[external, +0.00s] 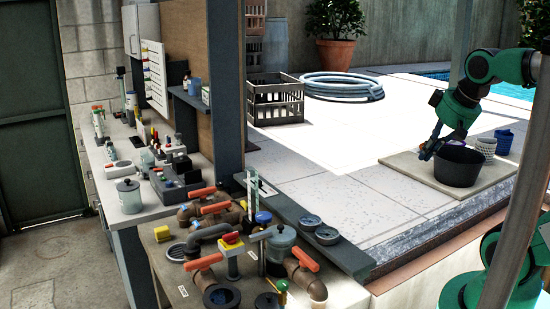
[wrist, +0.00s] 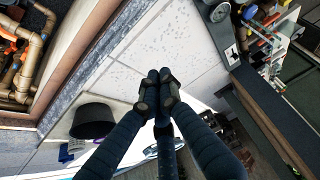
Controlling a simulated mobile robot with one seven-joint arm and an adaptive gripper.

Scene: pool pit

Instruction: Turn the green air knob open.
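A small green knob (external: 282,285) on a brass fitting shows at the front of the plumbing bench in the external view. It is small there, and its turn position cannot be told. I cannot make it out in the wrist view. My gripper (external: 428,150) hangs at the right, beside and just above a black tub, far from the knob. In the wrist view the dark blue fingers of my gripper (wrist: 159,88) come together at their tips, with nothing seen between them.
Brown pipes with orange handles (external: 305,257), a red-and-yellow switch (external: 231,240) and a grey lidded pot (external: 282,238) crowd around the knob. A dark post (external: 229,80) stands behind. The black tub (external: 459,167) is near my gripper. The pale paving between is clear.

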